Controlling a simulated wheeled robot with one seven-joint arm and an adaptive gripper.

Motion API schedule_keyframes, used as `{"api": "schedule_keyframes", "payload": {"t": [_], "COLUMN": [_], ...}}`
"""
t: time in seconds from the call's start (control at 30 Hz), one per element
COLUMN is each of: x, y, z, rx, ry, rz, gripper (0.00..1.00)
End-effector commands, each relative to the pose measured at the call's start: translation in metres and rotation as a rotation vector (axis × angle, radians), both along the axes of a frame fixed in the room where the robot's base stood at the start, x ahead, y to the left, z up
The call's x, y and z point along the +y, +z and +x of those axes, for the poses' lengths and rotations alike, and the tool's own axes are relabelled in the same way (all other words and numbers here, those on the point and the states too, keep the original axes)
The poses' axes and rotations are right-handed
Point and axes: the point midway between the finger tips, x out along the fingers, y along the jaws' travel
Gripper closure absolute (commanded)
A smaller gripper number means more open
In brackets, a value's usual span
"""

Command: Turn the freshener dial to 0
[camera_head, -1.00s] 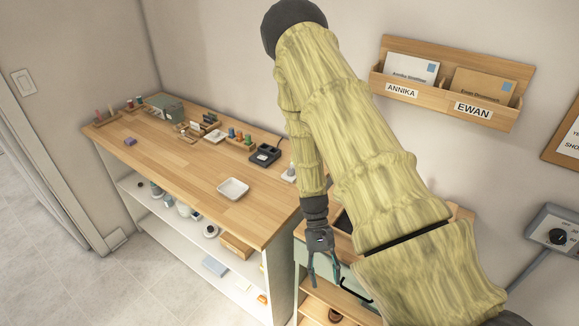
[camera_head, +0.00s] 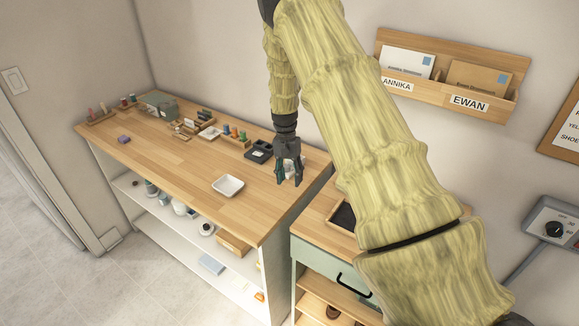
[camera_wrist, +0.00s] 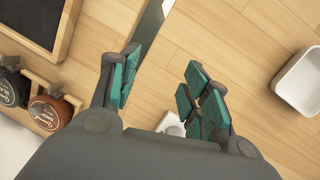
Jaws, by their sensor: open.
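A small white device (camera_head: 298,168), which looks like the freshener, stands at the right end of the wooden counter (camera_head: 190,170). My gripper partly covers it in the head view. In the wrist view a white piece of it (camera_wrist: 171,123) shows low between the fingers, mostly hidden by my gripper. Its dial and any numbers cannot be made out. My gripper (camera_head: 289,181) is open and empty, pointing down over the counter's right end. In the wrist view its teal-padded fingers (camera_wrist: 160,78) are apart with bare wood between them.
A white dish (camera_head: 228,186) lies left of my gripper, and a black tray (camera_head: 259,151) stands behind it. A green cabinet (camera_head: 325,262) is to the right across a narrow gap. A grey wall box with a black knob (camera_head: 553,229) is far right.

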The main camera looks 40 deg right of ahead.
Motion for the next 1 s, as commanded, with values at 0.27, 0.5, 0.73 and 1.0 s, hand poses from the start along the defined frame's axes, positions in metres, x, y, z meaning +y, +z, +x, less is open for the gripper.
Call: {"api": "schedule_keyframes", "payload": {"t": [0.27, 0.5, 0.73, 1.0], "x": [-0.035, -0.039, -0.040, -0.041], "y": [0.062, 0.063, 0.035, 0.000], "z": [0.103, 0.113, 0.111, 0.109], "rx": [-0.179, -0.197, -0.197, -0.195], "ry": [-0.109, -0.124, -0.125, -0.124], "rz": [-0.106, -0.117, -0.118, -0.117], "gripper": [0.53, 0.53, 0.53, 0.53]}}
